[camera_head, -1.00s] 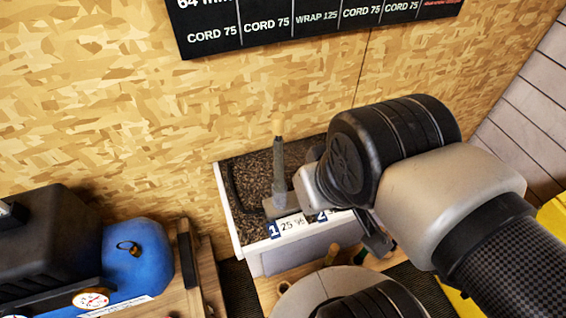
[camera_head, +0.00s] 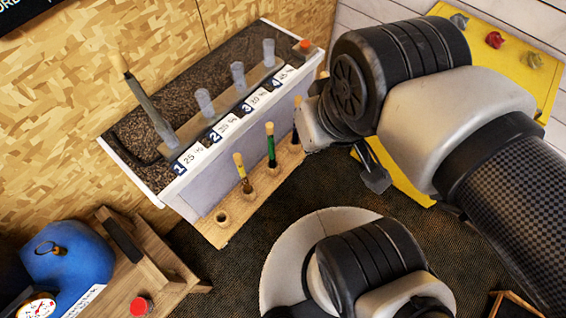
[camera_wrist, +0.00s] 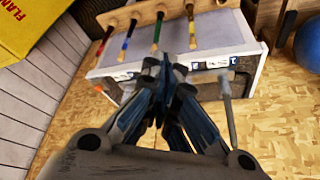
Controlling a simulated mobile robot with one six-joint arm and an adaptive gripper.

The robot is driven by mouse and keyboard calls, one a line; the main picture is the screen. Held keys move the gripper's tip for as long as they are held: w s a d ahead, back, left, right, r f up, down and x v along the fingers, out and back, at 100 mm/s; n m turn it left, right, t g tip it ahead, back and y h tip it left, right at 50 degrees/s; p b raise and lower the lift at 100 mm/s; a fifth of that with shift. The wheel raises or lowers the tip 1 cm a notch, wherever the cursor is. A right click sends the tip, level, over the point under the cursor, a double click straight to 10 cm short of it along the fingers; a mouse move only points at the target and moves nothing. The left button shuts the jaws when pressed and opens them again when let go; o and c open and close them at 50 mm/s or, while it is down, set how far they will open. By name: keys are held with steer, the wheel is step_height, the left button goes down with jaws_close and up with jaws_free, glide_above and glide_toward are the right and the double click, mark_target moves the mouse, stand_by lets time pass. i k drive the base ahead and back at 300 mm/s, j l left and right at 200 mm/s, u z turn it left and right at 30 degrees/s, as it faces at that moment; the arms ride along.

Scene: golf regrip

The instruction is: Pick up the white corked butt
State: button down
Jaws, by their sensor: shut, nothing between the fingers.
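A grey, slim butt (camera_head: 146,105) with a tan cork in its top end stands tilted at position 1 of the bench rack in the head view. It looks grey rather than clearly white. In the wrist view, a pale shaft (camera_wrist: 229,110) at the right seems to be the same butt; its cork cannot be made out. My gripper (camera_wrist: 165,68) is shut and empty, its fingers close together in front of the bench. In the head view, only a dark part of my gripper (camera_head: 374,175) shows below the wrist, well right of the butt.
The bench (camera_head: 135,180) has several numbered positions with grey posts, and a wooden ledge (camera_head: 221,236) holding brushes. A blue tank (camera_head: 65,255) stands at the lower left. A yellow board (camera_head: 530,75) is at the upper right. Dark floor (camera_head: 230,265) lies clear before the bench.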

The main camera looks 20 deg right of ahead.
mark_target(116, 58)
steer(key=j+z, duration=0.35)
steer(key=k+j+z, duration=0.1)
steer(key=j+z, duration=0.25)
steer(key=k+j+z, duration=0.1)
steer(key=j+z, duration=0.3)
steer(key=k+j+z, duration=0.15)
steer(key=j+z, duration=0.2)
steer(key=j, duration=0.1)
